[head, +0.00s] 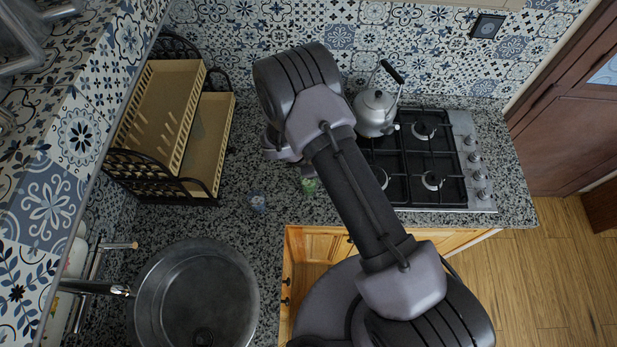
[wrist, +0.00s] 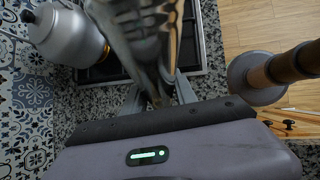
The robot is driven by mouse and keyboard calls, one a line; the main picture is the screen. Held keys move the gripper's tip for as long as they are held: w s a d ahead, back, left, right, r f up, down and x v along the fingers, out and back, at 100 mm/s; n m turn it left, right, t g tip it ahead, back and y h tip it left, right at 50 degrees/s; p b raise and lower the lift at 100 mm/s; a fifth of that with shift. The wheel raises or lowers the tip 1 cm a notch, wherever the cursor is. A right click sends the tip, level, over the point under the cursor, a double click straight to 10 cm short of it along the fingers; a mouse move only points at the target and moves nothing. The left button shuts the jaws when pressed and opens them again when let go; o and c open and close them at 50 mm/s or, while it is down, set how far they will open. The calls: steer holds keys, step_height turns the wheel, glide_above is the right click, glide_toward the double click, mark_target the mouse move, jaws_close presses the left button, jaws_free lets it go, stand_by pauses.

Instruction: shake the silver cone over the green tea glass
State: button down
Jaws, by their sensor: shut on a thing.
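In the wrist view, my gripper (wrist: 160,92) is shut on the silver cone (wrist: 150,35), a shiny, reflective piece that runs up out of the top of the picture. In the head view, my arm hides the cone and most of the gripper. The green tea glass (head: 309,186) is small and stands on the granite counter near its front edge, just below my arm's upper end in the picture. I cannot make out the glass in the wrist view. How high the cone is above the glass cannot be told.
A dish rack (head: 207,140) stands at back left, a round sink (head: 197,300) at front left.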

step_height(320, 180, up, 2)
steer(key=shift+r+p, duration=0.1)
steer(key=shift+p, duration=0.25)
step_height(320, 180, down, 4)
steer(key=b, duration=0.4)
steer(key=shift+r+p, duration=0.8)
steer(key=shift+r, duration=1.15)
